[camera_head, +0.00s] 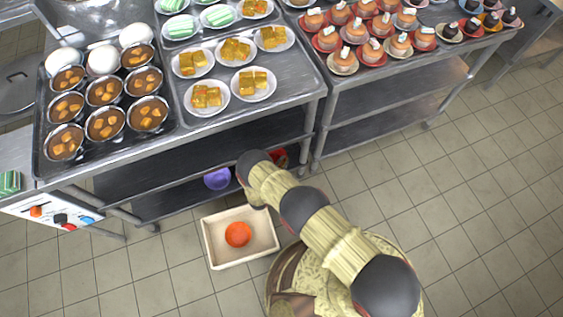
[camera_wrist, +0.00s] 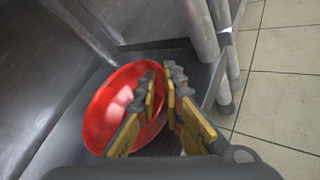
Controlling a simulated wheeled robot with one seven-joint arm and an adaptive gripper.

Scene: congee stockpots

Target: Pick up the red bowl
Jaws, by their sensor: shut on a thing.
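The red bowl (camera_wrist: 112,105) is a shiny round bowl on a grey metal shelf (camera_wrist: 68,125) in the wrist view. My gripper (camera_wrist: 160,85) has its yellow-padded fingers shut on the bowl's right rim, one finger inside the bowl and one outside. The bowl looks tilted. I cannot tell whether it still touches the shelf. In the head view only a small red part of the bowl (camera_head: 280,158) shows under the counter, behind my arm, and my gripper is hidden there.
A purple bowl (camera_head: 217,179) is on the lower shelf, left of my arm. A cream bin (camera_head: 212,240) holding an orange-red round thing (camera_head: 238,234) stands on the floor. Metal table legs (camera_wrist: 222,75) rise close to my gripper. Tiled floor is clear at right.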

